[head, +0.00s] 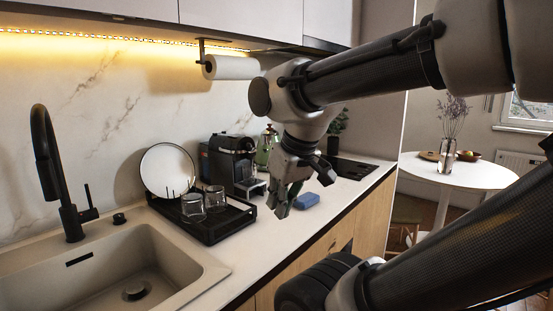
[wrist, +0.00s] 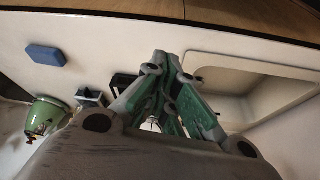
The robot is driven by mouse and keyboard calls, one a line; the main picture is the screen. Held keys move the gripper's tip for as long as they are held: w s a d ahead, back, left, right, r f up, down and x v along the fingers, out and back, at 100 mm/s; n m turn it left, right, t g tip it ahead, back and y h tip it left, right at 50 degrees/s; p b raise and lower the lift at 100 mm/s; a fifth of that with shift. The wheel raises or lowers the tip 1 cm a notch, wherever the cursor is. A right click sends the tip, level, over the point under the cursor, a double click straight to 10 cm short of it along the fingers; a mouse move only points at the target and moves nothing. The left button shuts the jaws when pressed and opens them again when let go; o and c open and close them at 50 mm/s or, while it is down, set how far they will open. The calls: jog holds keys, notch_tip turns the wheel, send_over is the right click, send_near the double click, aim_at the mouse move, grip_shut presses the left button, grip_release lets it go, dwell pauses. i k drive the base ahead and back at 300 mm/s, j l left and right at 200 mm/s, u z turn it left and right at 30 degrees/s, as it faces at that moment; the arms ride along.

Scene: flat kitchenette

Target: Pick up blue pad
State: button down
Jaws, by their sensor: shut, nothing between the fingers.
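The blue pad (head: 306,200) lies flat on the white counter, close to its front edge, right of my gripper in the head view. It also shows in the wrist view (wrist: 46,55) at upper left, apart from the fingers. My gripper (head: 284,208) hangs above the counter between the dish rack and the pad. Its green-sided fingers (wrist: 163,62) are drawn together with nothing between them. How high the fingertips are above the counter is hard to tell.
A black dish rack (head: 211,225) with two glasses and a plate (head: 168,168) stands left of my gripper. A coffee machine (head: 233,160) and a green pot (head: 267,144) stand behind. The sink (head: 110,270) is at lower left. The counter around the pad is clear.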

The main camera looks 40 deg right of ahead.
aim_at(306, 199)
jog(key=l+u, duration=0.15)
jog(key=l, duration=0.4)
jog(key=l+u, duration=0.15)
jog(key=l, duration=0.4)
jog(key=k+l+u, duration=0.2)
jog(key=l, duration=0.35)
jog(key=i+l, duration=0.05)
